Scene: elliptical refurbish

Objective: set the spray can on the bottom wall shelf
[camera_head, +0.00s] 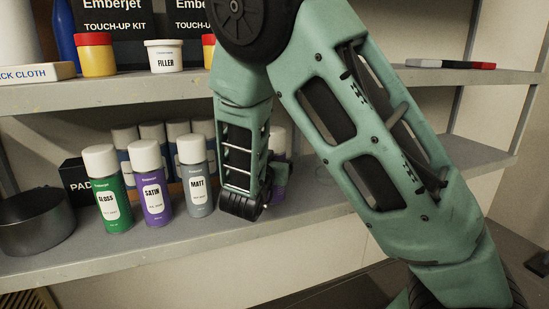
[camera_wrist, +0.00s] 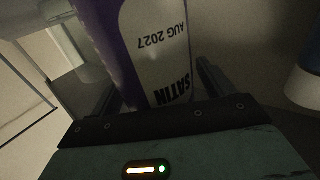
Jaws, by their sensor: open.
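A purple spray can with a white cap (camera_head: 281,178) stands upright on the lower of the two wall shelves (camera_head: 120,255), mostly hidden behind my arm. In the wrist view its purple body and white label reading SATIN and AUG 2027 (camera_wrist: 158,50) fill the space between the jaws. My gripper (camera_wrist: 155,82) is open, with one finger on each side of the can. I cannot tell whether a finger touches it.
Green GLOSS (camera_head: 113,205), purple SATIN (camera_head: 154,200) and grey MATT (camera_head: 196,190) cans stand left of my arm, with several cans behind. A dark round tin (camera_head: 36,222) is at far left. The upper shelf (camera_head: 130,88) overhangs. The lower shelf's right end looks clear.

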